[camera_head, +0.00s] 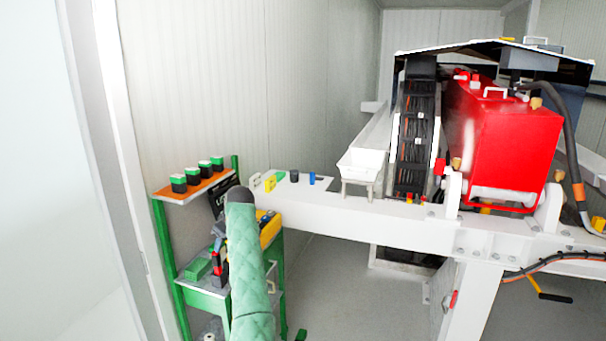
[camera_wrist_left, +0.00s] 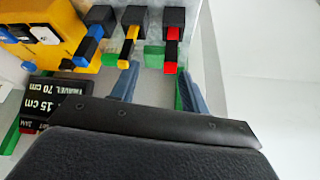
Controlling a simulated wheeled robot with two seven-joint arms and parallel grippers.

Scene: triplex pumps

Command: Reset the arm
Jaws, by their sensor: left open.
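My left arm in its green quilted sleeve (camera_head: 250,285) reaches up over the green workbench in the head view. Its gripper is mostly hidden there by the arm. In the left wrist view my left gripper (camera_wrist_left: 159,75) is open, with two blue-grey fingers apart and nothing between them. Beyond the fingertips stand black-topped tools with a blue grip (camera_wrist_left: 87,48), a yellow grip (camera_wrist_left: 129,40) and a red grip (camera_wrist_left: 171,48). I cannot tell whether the fingers touch anything. My right gripper is not in view.
A yellow case (camera_wrist_left: 50,30) and a black label sign (camera_wrist_left: 50,100) are close to the left finger. A shelf (camera_head: 195,190) holds several green-topped black blocks. A white beam (camera_head: 400,221) carries small parts, beside the red pump unit (camera_head: 505,140). Floor is clear between.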

